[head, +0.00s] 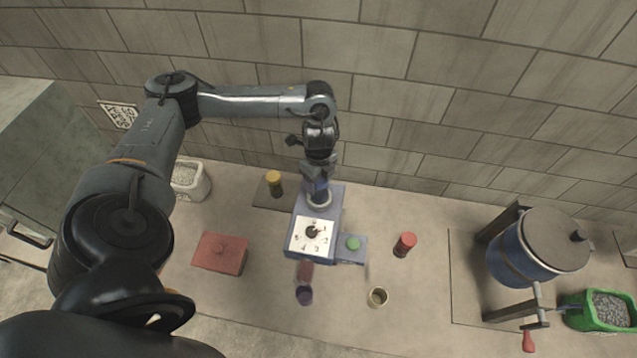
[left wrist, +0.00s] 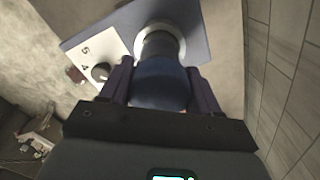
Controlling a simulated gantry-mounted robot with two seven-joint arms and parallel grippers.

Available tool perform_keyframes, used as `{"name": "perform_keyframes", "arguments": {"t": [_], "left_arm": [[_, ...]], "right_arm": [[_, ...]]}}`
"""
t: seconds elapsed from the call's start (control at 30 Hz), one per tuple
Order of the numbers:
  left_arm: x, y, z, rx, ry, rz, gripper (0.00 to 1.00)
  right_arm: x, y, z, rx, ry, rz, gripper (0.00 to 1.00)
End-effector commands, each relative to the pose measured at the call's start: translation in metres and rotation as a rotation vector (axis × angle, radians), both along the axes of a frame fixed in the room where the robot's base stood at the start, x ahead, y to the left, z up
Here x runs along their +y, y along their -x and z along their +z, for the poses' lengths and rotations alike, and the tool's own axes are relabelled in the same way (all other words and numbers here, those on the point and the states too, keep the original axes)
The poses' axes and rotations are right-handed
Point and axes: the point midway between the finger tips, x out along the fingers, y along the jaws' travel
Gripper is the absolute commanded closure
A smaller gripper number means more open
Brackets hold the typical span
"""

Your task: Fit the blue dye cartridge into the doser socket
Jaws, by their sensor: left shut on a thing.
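The doser is a blue box (head: 330,240) with a white numbered dial plate and black knob (head: 312,232) on its front. Its socket (head: 319,202) is a pale ring on the top, behind the dial. The blue dye cartridge (head: 319,187) stands roughly upright at this ring. My left gripper (head: 319,176) is shut on the cartridge from above. In the left wrist view the cartridge (left wrist: 160,84) is between the two fingers, and its dark lower end meets the pale ring (left wrist: 180,37). How deep it sits, I cannot tell. My right gripper is not in view.
A green button (head: 352,243) is on the doser's right. Around stand a yellow-topped cartridge (head: 274,182), a red cartridge (head: 404,244), a purple-topped one (head: 304,295), a cup (head: 377,297) and a red box (head: 220,253). A blue drum (head: 510,255) is at the right; the wall is behind.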

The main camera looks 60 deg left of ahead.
Motion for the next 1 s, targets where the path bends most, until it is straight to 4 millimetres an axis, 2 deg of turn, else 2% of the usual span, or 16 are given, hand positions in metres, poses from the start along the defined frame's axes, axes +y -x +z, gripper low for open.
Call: {"name": "perform_keyframes", "arguments": {"t": [0.1, 0.5, 0.53, 0.67, 0.7, 1.0], "left_arm": [[0.0002, 0.0000, -0.0110, -0.001, 0.000, 0.002, 0.74], [0.0003, -0.0002, -0.0149, -0.001, 0.000, 0.001, 0.74], [0.0004, -0.0001, -0.0146, -0.001, 0.000, 0.001, 0.35], [0.0003, -0.0002, -0.0142, -0.002, -0.001, 0.001, 0.15], [0.0003, -0.0002, -0.0142, -0.002, -0.001, 0.001, 0.12], [0.0002, -0.0003, -0.0131, -0.002, -0.001, 0.001, 0.12]], "right_arm": [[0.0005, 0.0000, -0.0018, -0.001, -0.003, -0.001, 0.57], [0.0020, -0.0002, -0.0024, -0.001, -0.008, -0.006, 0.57], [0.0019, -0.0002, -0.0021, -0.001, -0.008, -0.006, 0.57], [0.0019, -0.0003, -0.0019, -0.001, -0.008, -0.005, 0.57], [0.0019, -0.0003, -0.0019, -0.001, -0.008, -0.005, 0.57], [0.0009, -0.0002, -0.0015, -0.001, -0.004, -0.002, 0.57]]}}
